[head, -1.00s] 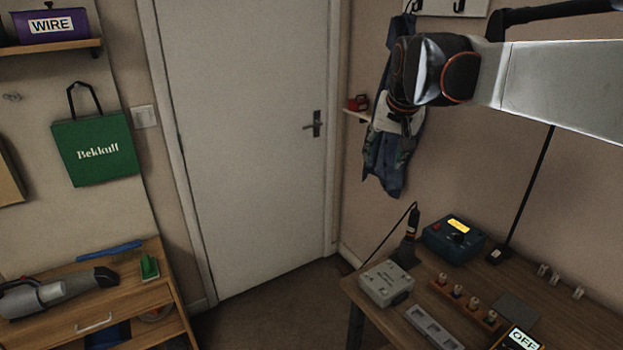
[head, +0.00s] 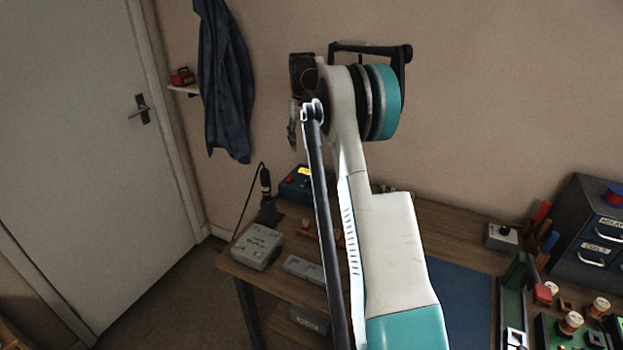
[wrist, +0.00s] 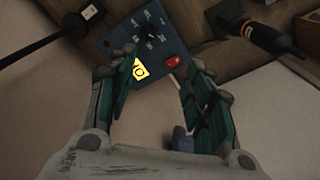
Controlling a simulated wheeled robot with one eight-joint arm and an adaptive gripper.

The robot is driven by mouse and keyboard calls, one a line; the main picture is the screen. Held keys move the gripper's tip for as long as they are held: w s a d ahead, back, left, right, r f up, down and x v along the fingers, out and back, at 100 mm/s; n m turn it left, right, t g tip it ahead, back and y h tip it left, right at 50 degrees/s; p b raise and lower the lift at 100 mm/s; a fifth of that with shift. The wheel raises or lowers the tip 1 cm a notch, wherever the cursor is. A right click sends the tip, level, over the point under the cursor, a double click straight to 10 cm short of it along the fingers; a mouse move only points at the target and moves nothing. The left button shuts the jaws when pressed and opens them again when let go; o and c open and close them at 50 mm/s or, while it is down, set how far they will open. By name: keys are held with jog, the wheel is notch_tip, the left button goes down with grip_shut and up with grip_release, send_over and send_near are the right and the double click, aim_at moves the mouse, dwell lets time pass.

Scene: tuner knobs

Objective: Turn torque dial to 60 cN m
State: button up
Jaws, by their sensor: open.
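In the head view the blue box (head: 293,187) stands at the bench's back, partly hidden by my arm. My gripper (wrist: 160,88) is open and empty, its fingers apart from the dial. In the head view my gripper (head: 292,135) hangs above the box.
A grey box (head: 257,246) stands on the bench, with a dark tool in a stand (head: 266,200) behind it. A blue mat (head: 465,300), a drawer cabinet (head: 590,235) and several spools lie to the right. A black cable (wrist: 45,43) runs near the box.

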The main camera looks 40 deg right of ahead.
aim_at(311, 180)
jog(key=d+f+b, duration=0.1)
jog(key=f, duration=0.4)
jog(key=f+b, duration=0.2)
jog(key=f, duration=0.3)
jog(key=d+f+b, duration=0.1)
jog(key=f, duration=0.5)
jog(key=shift+s+d+f+b, duration=0.1)
jog(key=shift+s+d+b, duration=0.2)
jog(key=shift+s+b, duration=0.1)
jog(key=c, duration=1.1)
